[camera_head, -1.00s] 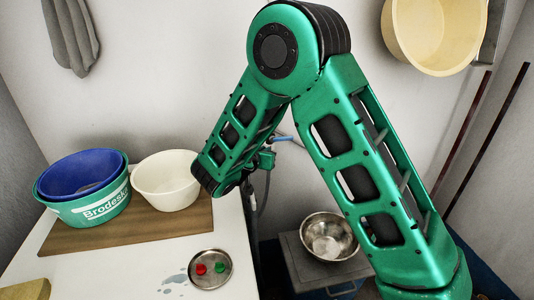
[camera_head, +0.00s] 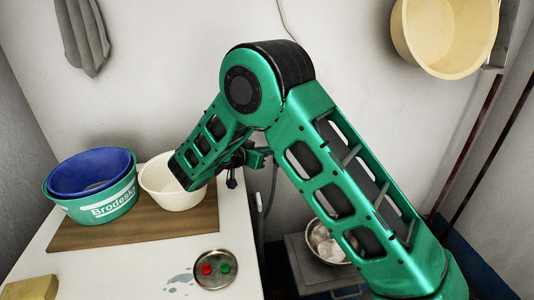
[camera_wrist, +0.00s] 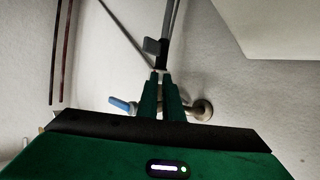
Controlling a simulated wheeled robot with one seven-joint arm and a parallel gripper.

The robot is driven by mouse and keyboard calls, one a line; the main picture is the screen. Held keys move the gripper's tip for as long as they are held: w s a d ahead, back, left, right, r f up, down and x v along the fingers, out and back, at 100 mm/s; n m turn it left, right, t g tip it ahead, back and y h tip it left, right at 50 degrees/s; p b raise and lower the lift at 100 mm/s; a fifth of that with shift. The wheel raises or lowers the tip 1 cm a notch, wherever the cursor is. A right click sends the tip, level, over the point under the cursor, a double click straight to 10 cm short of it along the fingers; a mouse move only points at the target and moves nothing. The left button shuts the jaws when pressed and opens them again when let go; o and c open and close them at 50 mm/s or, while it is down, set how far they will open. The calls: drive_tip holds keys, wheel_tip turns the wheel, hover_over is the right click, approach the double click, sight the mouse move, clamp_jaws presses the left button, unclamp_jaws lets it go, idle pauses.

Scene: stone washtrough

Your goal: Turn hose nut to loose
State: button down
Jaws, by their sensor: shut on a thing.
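My gripper (camera_wrist: 160,76) is shut on the hose nut (camera_wrist: 158,70), a small pale fitting between its fingertips in the wrist view. The fingers mostly hide the nut. The dark hose (camera_wrist: 170,35) runs from it toward the top of the wrist view, with a grey tab beside it. The tap's blue lever (camera_wrist: 120,104) and its round wall flange (camera_wrist: 202,109) show on either side of the fingers. In the head view my arm hides the tap and nut, and the hose (camera_head: 259,203) hangs beside the counter.
On the counter (camera_head: 130,275) stand a cream bowl (camera_head: 168,188), a green tub (camera_head: 103,212) holding a blue one, and a metal dish (camera_head: 215,281) with red and green pieces. A steel bowl (camera_head: 322,255) sits low on a grey box. A yellow tub (camera_head: 440,45) hangs on the wall.

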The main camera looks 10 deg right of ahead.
drive_tip(key=shift+a+f, duration=0.15)
drive_tip(key=shift+f, duration=0.05)
drive_tip(key=c, duration=1.9)
unclamp_jaws()
drive_tip(key=shift+r, duration=0.1)
drive_tip(key=v, duration=1)
drive_tip(key=shift+s+a, duration=0.2)
